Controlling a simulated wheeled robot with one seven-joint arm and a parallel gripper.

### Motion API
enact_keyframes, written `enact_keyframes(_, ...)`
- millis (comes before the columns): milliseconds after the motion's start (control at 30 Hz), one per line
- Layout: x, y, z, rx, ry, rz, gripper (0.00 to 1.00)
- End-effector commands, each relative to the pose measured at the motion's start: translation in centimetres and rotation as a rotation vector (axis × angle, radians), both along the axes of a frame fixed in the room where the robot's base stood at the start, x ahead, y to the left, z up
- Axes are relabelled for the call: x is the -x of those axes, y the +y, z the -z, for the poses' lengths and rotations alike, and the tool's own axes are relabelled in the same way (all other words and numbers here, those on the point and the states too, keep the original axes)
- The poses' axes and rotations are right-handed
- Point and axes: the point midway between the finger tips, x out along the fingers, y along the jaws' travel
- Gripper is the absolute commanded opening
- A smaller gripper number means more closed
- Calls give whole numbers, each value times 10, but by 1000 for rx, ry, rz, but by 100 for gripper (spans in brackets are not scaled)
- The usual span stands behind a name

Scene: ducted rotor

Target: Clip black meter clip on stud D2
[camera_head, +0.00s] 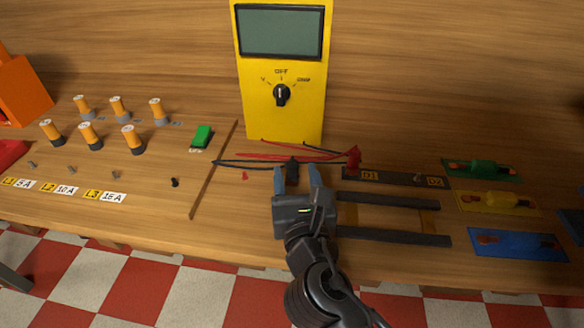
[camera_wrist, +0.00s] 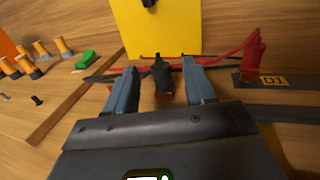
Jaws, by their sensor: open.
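The black meter clip (camera_head: 292,168) stands on the bench below the yellow meter. My gripper (camera_head: 298,172) is open, with its fingers on either side of the clip. In the wrist view the black clip (camera_wrist: 163,80) is between the two blue-grey fingers (camera_wrist: 156,84), with a visible gap to each. Stud D2 (camera_head: 417,177) is on the dark strip at the right, beside the yellow D2 label (camera_head: 435,182). The red clip (camera_head: 353,159) stands by the D1 label (camera_head: 369,175) on the same strip. Stud D2 is not in the wrist view.
The yellow meter (camera_head: 255,95) stands behind my gripper. Red and black leads (camera_head: 265,155) lie across the bench. Green (camera_head: 482,168), yellow (camera_head: 497,202) and blue (camera_head: 519,244) plates lie at the right. A wooden strip (camera_head: 213,170) and several orange-topped fuses (camera_head: 90,134) are at the left.

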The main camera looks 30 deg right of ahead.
Motion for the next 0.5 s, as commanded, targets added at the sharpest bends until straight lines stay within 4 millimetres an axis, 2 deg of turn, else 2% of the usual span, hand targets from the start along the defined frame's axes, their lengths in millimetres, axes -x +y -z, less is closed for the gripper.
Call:
enact_keyframes(300, -39, -14, 7, -1, 0, 1, 54)
enact_keyframes(500, -44, -16, 8, 0, 1, 0, 54)
